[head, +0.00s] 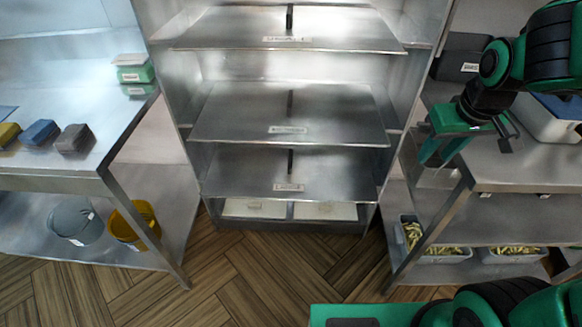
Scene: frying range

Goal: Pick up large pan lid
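Three wide, flat metal sheets lie one above another in the tall steel rack in the middle of the head view: a top one (235,27), a middle one (240,112) and a lower one (235,173). Each has a dark upright strip, perhaps a handle, and a small front label too small to read. They look like large lids, but I cannot tell which is the large pan lid.
The left steel table (75,170) holds sponges and a green box (135,74); a grey bucket (75,222) and yellow bucket (133,225) stand below. Under the right table are bins of fries (435,258). The wooden floor (250,270) before the rack is clear.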

